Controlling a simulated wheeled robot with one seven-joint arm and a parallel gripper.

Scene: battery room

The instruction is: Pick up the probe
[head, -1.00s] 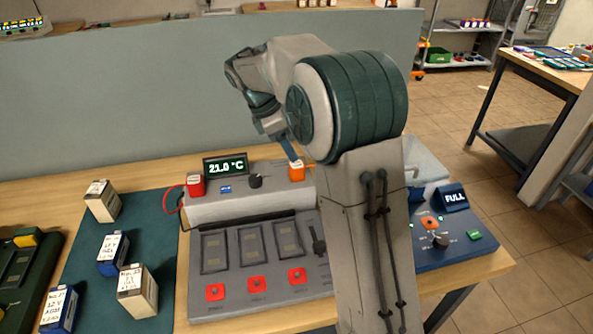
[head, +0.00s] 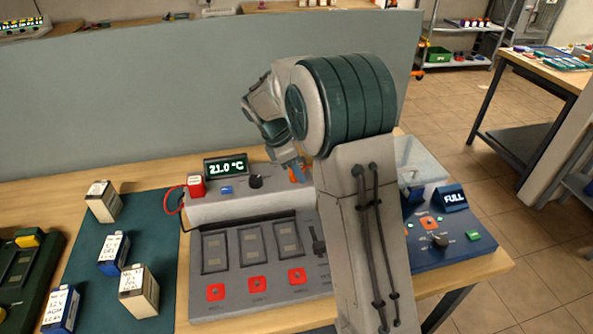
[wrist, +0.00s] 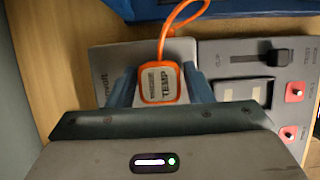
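The probe (wrist: 162,84) has an orange body with a pale label reading TEMP, and an orange cable loops from its far end in the wrist view. It sits on the grey tester (head: 235,207); in the head view only a sliver of its orange (head: 292,175) shows past my gripper (head: 290,172). In the wrist view the two blue fingers of my gripper (wrist: 162,92) stand on either side of the probe, close to it. The fingers look open around it; their tips and any contact are hidden.
A display (head: 226,168) reads 21.0 °C. A red plug (head: 195,186) with a cable and a black knob (head: 256,181) stand left of my gripper. A blue unit (head: 445,255) marked FULL is at right. Several batteries stand on the green mat (head: 160,215) at left.

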